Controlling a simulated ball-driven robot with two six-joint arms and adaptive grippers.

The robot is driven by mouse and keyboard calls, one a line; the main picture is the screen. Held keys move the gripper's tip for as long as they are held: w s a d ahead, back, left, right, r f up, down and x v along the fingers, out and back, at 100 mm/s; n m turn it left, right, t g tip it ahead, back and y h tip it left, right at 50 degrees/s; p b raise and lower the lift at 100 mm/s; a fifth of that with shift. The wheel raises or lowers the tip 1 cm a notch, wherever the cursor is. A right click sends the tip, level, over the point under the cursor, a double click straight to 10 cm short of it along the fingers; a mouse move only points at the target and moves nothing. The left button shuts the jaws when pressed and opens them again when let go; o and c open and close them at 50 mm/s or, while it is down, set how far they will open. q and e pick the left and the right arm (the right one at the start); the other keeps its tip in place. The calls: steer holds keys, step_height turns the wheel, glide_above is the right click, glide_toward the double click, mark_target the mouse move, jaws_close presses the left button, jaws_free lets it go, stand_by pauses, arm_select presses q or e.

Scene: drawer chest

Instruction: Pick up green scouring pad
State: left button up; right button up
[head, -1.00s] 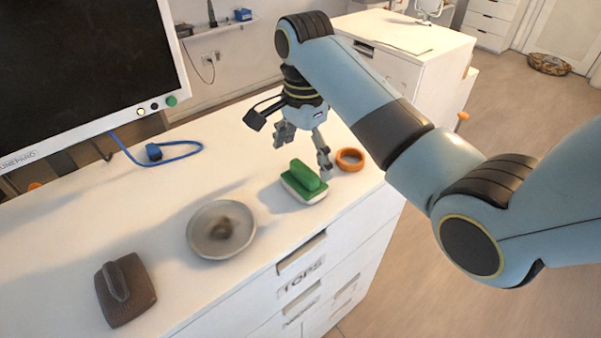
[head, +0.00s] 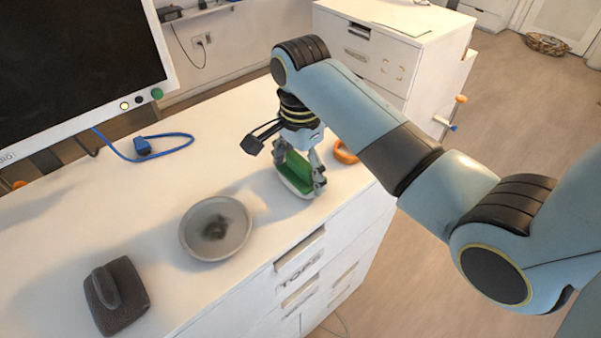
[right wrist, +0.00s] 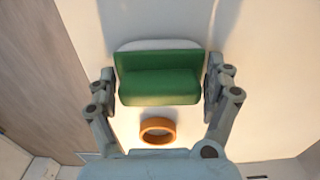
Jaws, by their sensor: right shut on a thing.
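The green scouring pad (head: 297,168) has a white base and a raised green grip. It is on the white chest top near the front edge, and I cannot tell whether it touches the surface. My right gripper (head: 299,180) comes down over it from above, its fingers on both sides. In the right wrist view the pad (right wrist: 160,78) sits between the two fingertips of the right gripper (right wrist: 160,90), which is shut on it. My left gripper is not in view.
An orange ring (head: 345,153) lies just right of the pad. A grey dish (head: 190,238) and a dark brown brush-like block (head: 128,290) stand to the left. A monitor (head: 70,70) and blue cable (head: 165,151) are behind. The drawer front drops off at the near edge.

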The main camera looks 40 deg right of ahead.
mark_target(301, 161)
steer(key=shift+c, duration=0.5)
steer(key=shift+r, duration=0.25)
step_height(301, 161, up, 4)
steer(key=shift+f+b, duration=0.15)
steer(key=shift+b, duration=0.4)
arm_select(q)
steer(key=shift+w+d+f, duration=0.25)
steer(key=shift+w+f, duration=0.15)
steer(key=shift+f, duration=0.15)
arm_select(e)
steer(key=s+d+r, duration=0.6)
steer(key=s+d, duration=0.2)
steer(key=shift+d+r, duration=0.4)
steer(key=shift+w, duration=0.1)
